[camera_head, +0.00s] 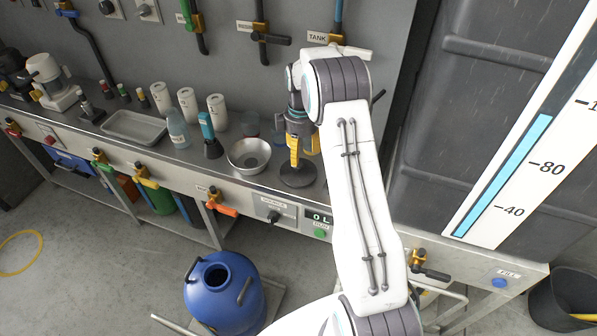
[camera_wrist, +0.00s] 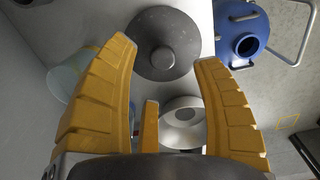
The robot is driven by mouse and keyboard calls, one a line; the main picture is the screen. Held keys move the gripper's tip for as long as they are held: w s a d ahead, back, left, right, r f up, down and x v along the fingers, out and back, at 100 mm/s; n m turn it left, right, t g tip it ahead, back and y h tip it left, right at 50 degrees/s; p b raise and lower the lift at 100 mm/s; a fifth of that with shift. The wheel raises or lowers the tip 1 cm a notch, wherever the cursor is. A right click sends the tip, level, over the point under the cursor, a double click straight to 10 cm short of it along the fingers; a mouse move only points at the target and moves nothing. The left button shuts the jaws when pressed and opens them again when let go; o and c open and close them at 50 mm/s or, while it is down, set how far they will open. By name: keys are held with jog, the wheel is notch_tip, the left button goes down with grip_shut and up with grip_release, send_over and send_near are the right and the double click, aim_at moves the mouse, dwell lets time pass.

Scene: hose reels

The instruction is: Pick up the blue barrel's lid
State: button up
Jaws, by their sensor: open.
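A dark grey round lid (camera_head: 298,179) with a raised centre knob lies on the steel bench; it also shows in the wrist view (camera_wrist: 160,66). My gripper (camera_head: 301,152) points down above it with its yellow fingers apart and empty. In the wrist view my gripper's fingers (camera_wrist: 168,55) spread to either side of the lid, with no contact that I can make out. The blue barrel (camera_head: 208,306) stands on the floor in front of the bench, its round mouth uncovered. It also shows in the wrist view (camera_wrist: 225,22).
A metal bowl (camera_head: 249,160) sits on the bench left of the lid. A blue-topped dark bottle (camera_head: 208,136), a clear bottle (camera_head: 178,130) and several white canisters (camera_head: 188,105) stand further left. A large grey tank (camera_head: 440,130) rises to the right. Valves line the bench front.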

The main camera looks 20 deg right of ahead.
aim_at(299, 165)
jog(key=shift+w+a+f+p, duration=0.15)
jog(key=shift+f+p, duration=0.1)
jog(key=shift+f, duration=1.35)
jog(key=shift+a+f+p, duration=0.1)
jog(key=shift+f+p, duration=0.1)
jog(key=shift+f, duration=1.35)
grip_shut()
